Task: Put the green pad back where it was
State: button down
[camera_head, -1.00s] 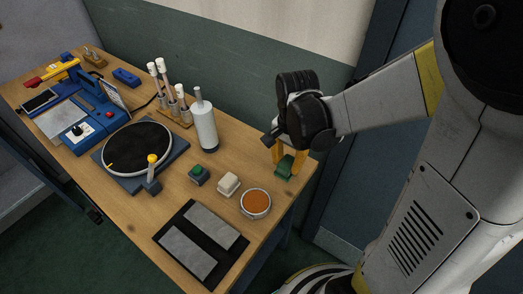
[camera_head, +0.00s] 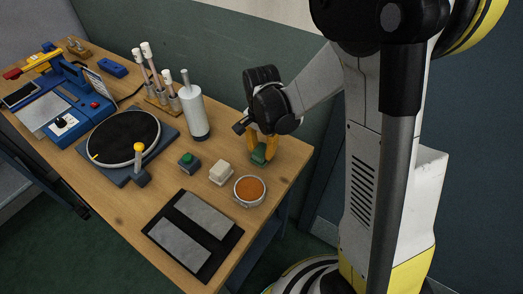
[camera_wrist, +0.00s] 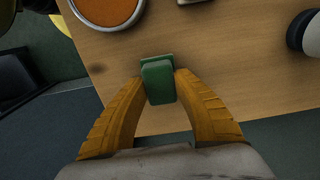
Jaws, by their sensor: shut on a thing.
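My gripper (camera_head: 261,146) has its two yellow fingers shut on the green pad (camera_head: 258,157), over the right end of the wooden table. In the wrist view my gripper (camera_wrist: 161,84) shows one finger on each side of the green pad (camera_wrist: 157,86), which has a thin, paler edge at its far end. I cannot tell whether the pad touches the tabletop. A dark block with a green top (camera_head: 188,160) stands apart, left of a white block (camera_head: 221,173).
A round dish of orange material (camera_head: 249,190) is just left of and nearer than the pad. A white bottle (camera_head: 193,112) stands behind left. A black tray with grey plates (camera_head: 232,240) lies in front. The table (camera_head: 290,160) is bare right of the pad.

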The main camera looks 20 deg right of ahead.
aim_at(262, 149)
jog(key=shift+f, duration=0.15)
jog(key=c, duration=1.1)
grip_release()
jog(key=shift+o, duration=0.2)
notch_tip(262, 149, up, 12)
jog(key=f+p, duration=0.1)
jog(key=p, duration=0.3)
jog(key=s+r+n+t, duration=0.7)
jog(key=s+r+n, duration=0.3)
jog(key=s+r, duration=0.1)
jog(key=shift+s+r+n, duration=0.35)
jog(key=shift+s+n, duration=0.05)
jog(key=shift+s, duration=0.45)
